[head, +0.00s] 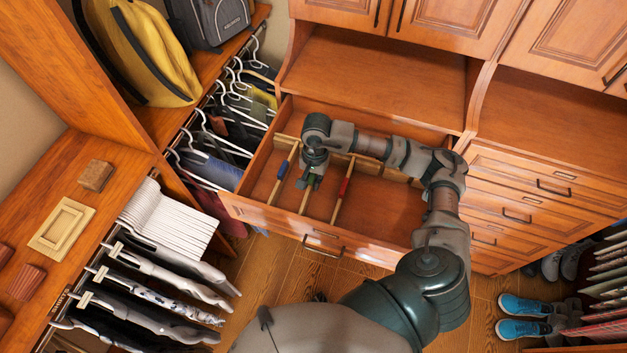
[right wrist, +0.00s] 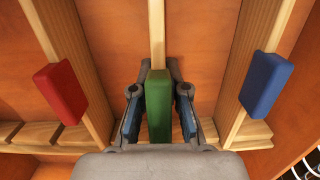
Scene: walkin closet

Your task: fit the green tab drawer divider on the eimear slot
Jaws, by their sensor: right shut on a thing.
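The green tab drawer divider (right wrist: 158,105) is a pale wooden strip with a green block at its near end. My right gripper (head: 312,182) is shut on this green tab inside the open drawer, one finger on each side, as the right wrist view (right wrist: 158,120) shows. In the head view the strip (head: 306,199) runs lengthwise in the drawer between the red tab and blue tab dividers. The slotted wooden rail (right wrist: 40,134) lies near the tab; the gripper hides its middle. I cannot tell whether the strip is seated. No slot name is legible. My left gripper is out of view.
The blue tab divider (head: 281,176) and red tab divider (head: 341,194) stand close on either side of the gripper. The drawer (head: 385,205) has bare floor on its right. Hanging clothes (head: 215,172) crowd its left side. Cabinet shelves (head: 370,75) rise behind.

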